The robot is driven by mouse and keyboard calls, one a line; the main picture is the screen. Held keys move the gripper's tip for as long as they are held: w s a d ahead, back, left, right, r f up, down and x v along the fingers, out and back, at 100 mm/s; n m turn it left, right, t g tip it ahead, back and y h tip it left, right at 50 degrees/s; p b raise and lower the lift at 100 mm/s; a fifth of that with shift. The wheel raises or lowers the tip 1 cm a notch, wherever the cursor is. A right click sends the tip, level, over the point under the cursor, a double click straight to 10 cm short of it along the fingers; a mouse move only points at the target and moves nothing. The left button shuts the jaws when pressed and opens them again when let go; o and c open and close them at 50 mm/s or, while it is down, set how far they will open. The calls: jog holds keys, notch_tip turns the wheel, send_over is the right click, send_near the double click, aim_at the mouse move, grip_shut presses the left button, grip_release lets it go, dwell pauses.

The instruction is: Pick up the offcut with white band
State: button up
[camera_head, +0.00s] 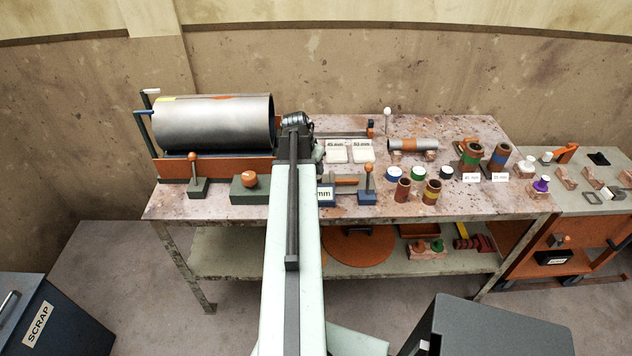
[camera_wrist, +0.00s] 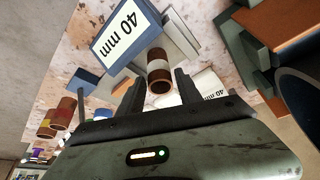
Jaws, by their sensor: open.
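The offcut with white band (camera_wrist: 159,70) is a short brown tube with a pale band around its middle. In the wrist view it lies between and just beyond the fingertips, its open end facing my gripper (camera_wrist: 158,84). My gripper is open, one finger on each side of the offcut. I see no grip on it, and cannot tell the remaining distance. In the head view my arm covers this spot, and neither the offcut nor the fingertips can be made out. Two other brown offcuts, one with a red band (camera_head: 402,190) and one with a yellow band (camera_head: 432,192), stand further right on the bench.
A block labelled 40 mm (camera_wrist: 125,35) stands close to the offcut. A large grey pipe (camera_head: 215,122) lies in an orange cradle at the bench's left. White labelled pads (camera_head: 362,150) and several coloured caps sit right of my arm. A dark scrap bin (camera_head: 50,318) stands lower left.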

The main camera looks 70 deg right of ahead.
jog(key=shift+b+x, duration=0.35)
jog(key=shift+x, duration=0.8)
jog(key=b+x, duration=0.4)
jog(key=x, duration=0.1)
jog(key=shift+d+f+b, duration=0.1)
jog(key=shift+d+b, duration=0.15)
jog(key=shift+b, duration=0.05)
jog(key=shift+r, duration=0.2)
grip_shut()
